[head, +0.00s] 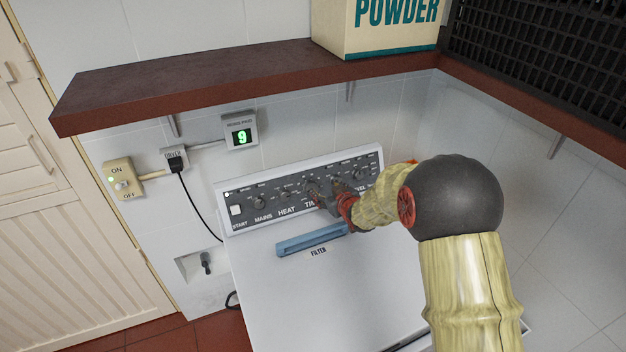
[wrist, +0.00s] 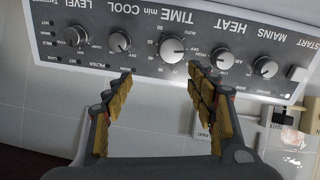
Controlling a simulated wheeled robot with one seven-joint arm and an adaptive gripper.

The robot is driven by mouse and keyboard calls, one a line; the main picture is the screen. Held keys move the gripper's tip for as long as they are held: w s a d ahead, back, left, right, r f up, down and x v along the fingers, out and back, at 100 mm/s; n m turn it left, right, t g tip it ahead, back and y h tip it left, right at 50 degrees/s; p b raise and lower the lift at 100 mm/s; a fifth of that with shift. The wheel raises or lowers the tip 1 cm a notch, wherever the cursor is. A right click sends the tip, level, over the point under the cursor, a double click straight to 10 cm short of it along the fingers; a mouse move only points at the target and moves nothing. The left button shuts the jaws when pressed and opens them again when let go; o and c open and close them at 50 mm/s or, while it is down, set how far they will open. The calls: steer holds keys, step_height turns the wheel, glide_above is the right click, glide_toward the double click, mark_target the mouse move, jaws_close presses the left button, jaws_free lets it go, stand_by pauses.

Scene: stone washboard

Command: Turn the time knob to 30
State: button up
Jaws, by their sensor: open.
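My gripper (wrist: 160,72) is open and empty. Its two ridged yellow-brown fingers point at the panel, with the knob between their tips in the picture. I cannot tell whether they touch it. In the head view my gripper (head: 326,195) is at the panel and partly hides the TIME label and nearby knobs.
The cool knob (wrist: 119,41) and heat knob (wrist: 222,60) sit close on either side. The level knob (wrist: 74,35) and mains knob (wrist: 264,67) are farther out. A blue filter handle (head: 312,239) lies below the panel. A dark shelf (head: 200,85) with a powder box (head: 375,28) hangs above.

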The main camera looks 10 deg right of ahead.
steer(key=shift+n+t+y, duration=0.4)
steer(key=shift+y, duration=0.2)
steer(key=shift+w+a+f+p, duration=0.2)
steer(key=shift+w+a+f, duration=0.3)
steer(key=shift+w+f, duration=0.75)
steer(key=shift+w+a+f+p, duration=0.2)
steer(key=shift+w+a+f, duration=0.5)
steer(key=shift+w, duration=0.95)
steer(key=shift+w+a+f+p, duration=0.2)
steer(key=shift+w+a+f, duration=0.1)
steer(key=shift+w+f, duration=1.05)
steer(key=shift+r, duration=0.15)
steer(key=shift+c, duration=0.6)
steer(key=c, duration=1)
